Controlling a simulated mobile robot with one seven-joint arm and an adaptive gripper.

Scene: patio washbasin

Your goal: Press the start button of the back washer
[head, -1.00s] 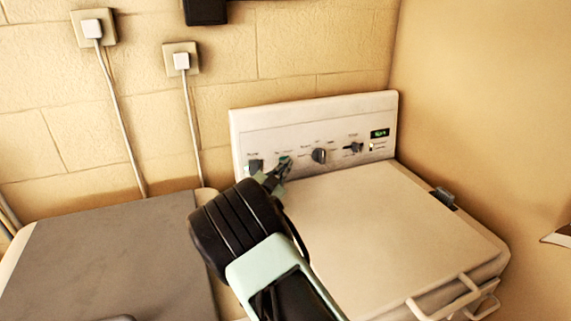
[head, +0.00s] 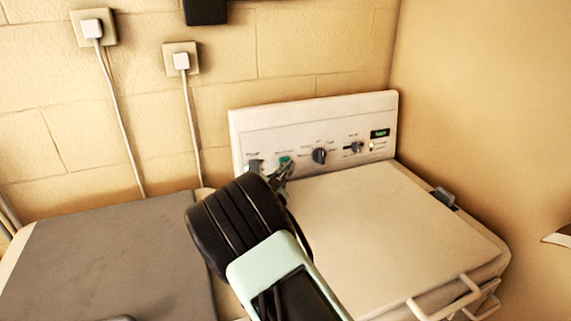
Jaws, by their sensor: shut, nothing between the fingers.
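The back washer (head: 385,220) is a white machine with a flat lid and an upright control panel (head: 300,132) at its back edge. The panel carries dark knobs, one at its middle (head: 319,156) and one farther right (head: 356,147). A lit green display (head: 380,133) is near its right end, with a small pale button (head: 372,146) below it. I cannot read the labels. My gripper (head: 284,167) is shut and empty, its tips in front of the panel's left half, left of the middle knob. I cannot tell whether they touch the panel. My gripper partly hides the panel's lower left.
A second, grey-topped machine (head: 110,260) stands to the left. Two wall outlets (head: 94,28) (head: 181,60) have cables hanging down. A plain wall (head: 480,110) bounds the right side. White handles (head: 450,300) stick out at the washer's front. The lid is clear.

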